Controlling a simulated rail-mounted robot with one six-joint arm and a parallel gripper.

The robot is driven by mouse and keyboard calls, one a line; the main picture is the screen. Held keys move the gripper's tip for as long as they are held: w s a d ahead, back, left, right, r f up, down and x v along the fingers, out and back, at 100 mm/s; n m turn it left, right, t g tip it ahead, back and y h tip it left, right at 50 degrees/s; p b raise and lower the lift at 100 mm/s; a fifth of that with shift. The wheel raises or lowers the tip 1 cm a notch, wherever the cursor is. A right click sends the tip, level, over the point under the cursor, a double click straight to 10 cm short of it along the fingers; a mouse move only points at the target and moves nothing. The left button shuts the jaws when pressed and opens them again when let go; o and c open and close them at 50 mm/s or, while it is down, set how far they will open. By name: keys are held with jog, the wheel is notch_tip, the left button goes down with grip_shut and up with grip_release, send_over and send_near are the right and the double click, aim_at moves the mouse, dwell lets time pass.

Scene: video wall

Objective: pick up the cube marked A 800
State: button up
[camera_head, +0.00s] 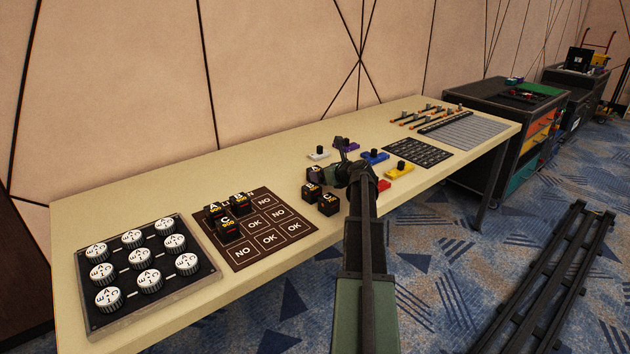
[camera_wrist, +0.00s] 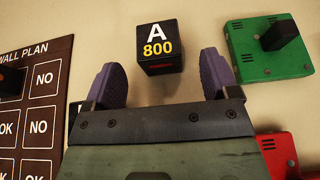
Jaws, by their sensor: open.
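The black cube marked A 800 (camera_wrist: 158,48) sits on the table at the top middle of the wrist view, with a white A and yellow 800 facing up. My gripper (camera_wrist: 162,70) is open, its two purple fingers apart and empty. The cube lies just ahead of the fingertips, roughly centred between them, not clasped. In the head view, my gripper (camera_head: 322,178) is over the middle of the table, and partly hides the dark cube there.
Two more black cubes (camera_head: 312,192) (camera_head: 328,204) stand near the gripper. The wall plan board (camera_wrist: 30,115) lies left, with several cubes on it. A green block (camera_wrist: 268,52) with a black knob and a red block (camera_wrist: 279,153) are at right. A dial panel (camera_head: 140,270) lies far left.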

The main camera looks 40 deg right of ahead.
aim_at(316, 169)
jog(key=b+x, duration=0.2)
jog(key=x, duration=0.3)
jog(key=shift+w+f, duration=0.15)
jog(key=c, duration=1)
jog(key=shift+c, duration=0.2)
jog(key=shift+r, duration=0.2)
